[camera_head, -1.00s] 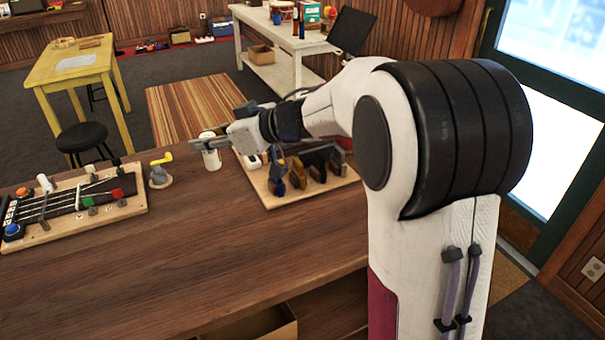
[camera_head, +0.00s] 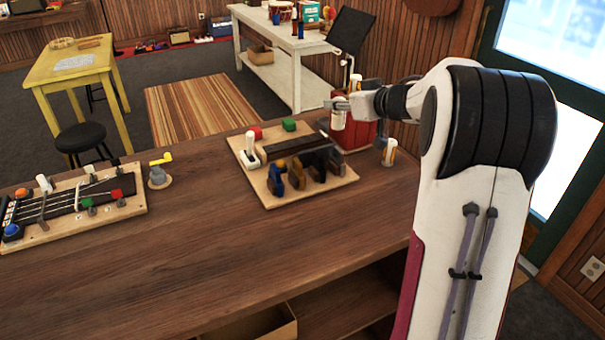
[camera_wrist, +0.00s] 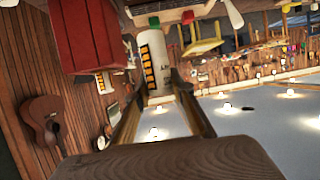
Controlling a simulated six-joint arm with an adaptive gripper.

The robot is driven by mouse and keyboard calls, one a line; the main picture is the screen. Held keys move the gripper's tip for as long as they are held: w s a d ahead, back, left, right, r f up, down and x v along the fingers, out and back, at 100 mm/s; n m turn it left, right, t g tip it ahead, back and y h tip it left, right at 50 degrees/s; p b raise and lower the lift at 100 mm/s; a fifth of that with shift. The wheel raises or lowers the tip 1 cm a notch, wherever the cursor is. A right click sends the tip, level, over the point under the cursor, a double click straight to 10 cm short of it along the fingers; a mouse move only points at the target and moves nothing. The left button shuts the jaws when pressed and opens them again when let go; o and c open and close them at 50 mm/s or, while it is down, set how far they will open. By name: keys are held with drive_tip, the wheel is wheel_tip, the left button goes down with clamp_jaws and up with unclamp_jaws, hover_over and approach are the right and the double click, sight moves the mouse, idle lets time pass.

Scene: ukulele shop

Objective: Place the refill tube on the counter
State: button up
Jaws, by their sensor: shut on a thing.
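The refill tube (camera_head: 338,119) is a white cylinder held above the counter (camera_head: 180,245), just left of a red box. In the wrist view the fingers of my gripper (camera_wrist: 157,88) lie on either side of the tube. The tube's lower end appears clear of the counter.
A red box (camera_head: 358,134) stands at the counter's back right, with an orange-and-white tube (camera_head: 389,153) beside it. A wooden tool board (camera_head: 327,187) lies left of it. A fretboard jig (camera_head: 75,200) lies far left. The counter's middle and front are clear.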

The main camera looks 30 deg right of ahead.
drive_tip(key=s+d+m+h, duration=0.2)
drive_tip(key=s+d, duration=0.1)
drive_tip(key=d, duration=0.7)
hover_over(368, 170)
wheel_tip(368, 170, down, 4)
drive_tip(key=shift+w+f, duration=0.1)
drive_tip(key=shift+f, duration=0.4)
wheel_tip(368, 170, down, 6)
drive_tip(key=shift+f, duration=0.15)
drive_tip(key=shift+f, duration=1.9)
drive_tip(key=shift+f, duration=0.1)
drive_tip(key=o, duration=1.1)
